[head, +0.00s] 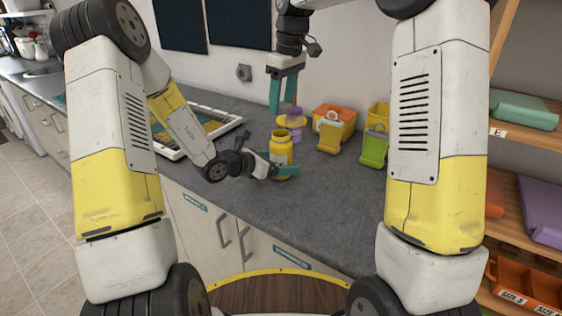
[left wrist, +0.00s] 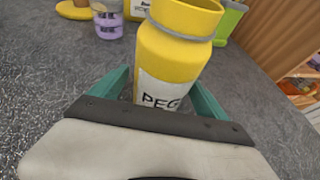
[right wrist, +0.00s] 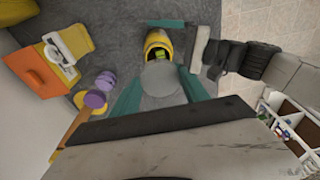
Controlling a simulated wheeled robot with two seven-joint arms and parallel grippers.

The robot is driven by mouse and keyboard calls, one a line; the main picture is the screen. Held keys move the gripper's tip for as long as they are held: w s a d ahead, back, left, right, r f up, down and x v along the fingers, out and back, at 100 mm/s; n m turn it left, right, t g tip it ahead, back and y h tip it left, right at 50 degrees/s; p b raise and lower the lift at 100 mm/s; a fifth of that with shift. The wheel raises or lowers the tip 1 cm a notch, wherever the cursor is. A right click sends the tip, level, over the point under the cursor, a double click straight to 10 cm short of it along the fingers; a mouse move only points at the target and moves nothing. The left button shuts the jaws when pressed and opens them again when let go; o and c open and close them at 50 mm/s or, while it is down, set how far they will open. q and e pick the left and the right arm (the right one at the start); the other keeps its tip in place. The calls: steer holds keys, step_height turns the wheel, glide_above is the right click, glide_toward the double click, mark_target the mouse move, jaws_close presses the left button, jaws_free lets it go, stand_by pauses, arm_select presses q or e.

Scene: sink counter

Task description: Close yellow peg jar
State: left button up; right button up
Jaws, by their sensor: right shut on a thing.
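The yellow peg jar (head: 281,151) stands upright on the counter. In the left wrist view the jar (left wrist: 172,55) shows a PEG label and an open mouth. In the right wrist view its mouth (right wrist: 158,42) shows something green inside. My left gripper (head: 286,172) is low at the jar, its fingers apart on either side of it; contact cannot be made out. My right gripper (head: 284,108) is above and behind the jar, pointing down. It is shut on a grey round lid (right wrist: 165,82), which is hard to make out in the head view.
A purple object (head: 294,126) and a yellow disc stand behind the jar. An orange-and-yellow box (head: 335,125) and a green container (head: 373,150) stand to the right. A white rack (head: 195,128) lies to the left. The counter in front right is clear.

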arm_select(q)
jaws_close()
arm_select(e)
glide_above(280, 137)
steer(key=shift+d+f, duration=0.15)
steer(key=shift+f, duration=1.1)
steer(key=shift+d+f, duration=0.15)
steer(key=shift+f, duration=1.1)
steer(key=shift+f, duration=0.9)
steer(key=shift+f, duration=0.55)
